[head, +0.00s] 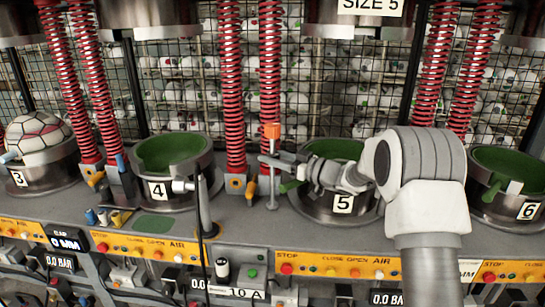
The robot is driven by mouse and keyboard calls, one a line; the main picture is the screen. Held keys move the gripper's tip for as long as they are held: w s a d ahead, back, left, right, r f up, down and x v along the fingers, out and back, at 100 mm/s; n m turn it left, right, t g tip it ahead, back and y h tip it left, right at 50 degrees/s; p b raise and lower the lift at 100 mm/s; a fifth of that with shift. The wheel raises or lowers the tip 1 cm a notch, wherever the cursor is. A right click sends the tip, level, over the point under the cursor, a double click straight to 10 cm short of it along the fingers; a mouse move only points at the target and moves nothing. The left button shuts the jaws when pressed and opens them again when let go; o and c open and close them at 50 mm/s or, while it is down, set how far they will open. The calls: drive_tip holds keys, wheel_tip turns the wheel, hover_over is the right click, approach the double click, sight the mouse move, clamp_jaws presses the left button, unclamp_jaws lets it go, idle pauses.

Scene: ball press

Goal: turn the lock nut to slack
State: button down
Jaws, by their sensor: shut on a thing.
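A slim grey upright post (272,188) with an orange block (271,131) on top stands just left of the station 5 cup (338,150). My gripper (283,165) reaches in from the right, over the front of that cup. It is shut at the post, below the orange block, on what appears to be the lock nut. The nut is too small and too covered by the fingers to make out. A green handle (290,186) sticks out just below the fingers.
Cup 4 (173,155) and cup 6 (508,170) flank station 5; cup 3 (40,175) holds a ball (38,136). Red springs (269,80) rise behind the post. A yellow button strip (335,265) runs along the front. Bare bench (240,222) lies left of the post.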

sight(278, 158)
drive_tip(key=shift+c, duration=1.9)
unclamp_jaws()
drive_tip(key=v, duration=0.7)
drive_tip(key=shift+s+d+r, duration=0.1)
drive_tip(key=shift+d, duration=0.1)
